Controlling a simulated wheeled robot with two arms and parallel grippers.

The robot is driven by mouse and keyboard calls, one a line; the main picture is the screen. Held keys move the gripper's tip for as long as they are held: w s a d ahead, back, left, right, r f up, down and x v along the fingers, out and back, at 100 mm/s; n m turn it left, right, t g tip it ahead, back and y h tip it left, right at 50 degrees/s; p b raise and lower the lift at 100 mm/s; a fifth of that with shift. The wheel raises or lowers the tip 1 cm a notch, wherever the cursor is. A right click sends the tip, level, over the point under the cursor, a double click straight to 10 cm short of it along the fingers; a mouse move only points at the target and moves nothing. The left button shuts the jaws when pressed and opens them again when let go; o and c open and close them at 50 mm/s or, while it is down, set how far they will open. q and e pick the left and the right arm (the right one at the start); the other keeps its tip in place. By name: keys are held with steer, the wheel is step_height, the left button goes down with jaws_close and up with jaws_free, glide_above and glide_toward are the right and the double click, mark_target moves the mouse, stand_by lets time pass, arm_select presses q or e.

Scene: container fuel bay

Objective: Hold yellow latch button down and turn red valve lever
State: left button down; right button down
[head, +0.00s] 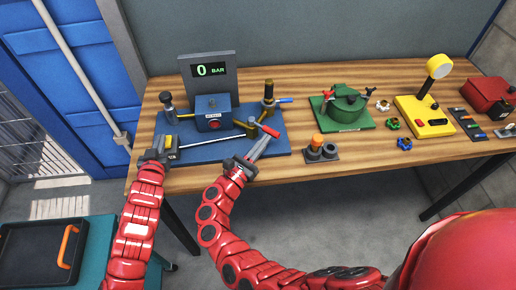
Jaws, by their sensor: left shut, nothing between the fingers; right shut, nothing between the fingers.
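A blue base plate (215,155) on the wooden table carries a blue box, fittings and a long rod. The small yellow latch button (168,139) appears at the plate's left front edge. My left gripper (164,145) is shut and empty right at it; it partly hides the button, and I cannot tell whether it is pressed. The red valve lever (269,131) sits at the plate's right side, on a brass fitting. My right gripper (261,143) is shut and empty, its fingertips just in front of and below the lever; contact is unclear.
A grey panel (224,83) behind reads 0 BAR. To the right stand an orange-topped fixture (318,141), a green pot on a plate (345,112), a yellow device (425,125) and a red box (488,95). A black tray (40,255) lies at lower left.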

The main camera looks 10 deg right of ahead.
mark_target(275, 136)
arm_select(q)
steer(key=shift+f, duration=0.1)
arm_select(e)
steer(key=shift+d+y, duration=0.1)
steer(key=shift+y, duration=0.2)
arm_select(q)
steer(key=shift+a, duration=0.1)
arm_select(e)
steer(key=shift+w+d+f+n+t+y, duration=0.15)
steer(key=shift+d+n+t+y, duration=0.15)
steer(key=shift+n+t, duration=0.25)
steer(key=shift+w+d+n+t+y, duration=0.1)
steer(key=shift+d+n+t+y, duration=0.4)
steer(key=shift+t+y, duration=0.2)
steer(key=n+t+y, duration=0.1)
steer(key=w+d+n+t+y, duration=0.1)
steer(key=y, duration=0.1)
steer(key=shift+d+y, duration=0.3)
steer(key=shift+w+d+r+n+t+y, duration=0.25)
steer(key=shift+n+t+y, duration=0.1)
steer(key=shift+n+y, duration=0.25)
steer(key=n+y, duration=0.1)
steer(key=y, duration=0.1)
steer(key=w+n+t+y, duration=0.1)
steer(key=shift+w+d+y, duration=0.1)
steer(key=shift+d+y, duration=0.3)
steer(key=shift+w+d+f+n+y, duration=0.1)
steer(key=shift+w+d+n+y, duration=0.25)
steer(key=shift+w, duration=0.2)
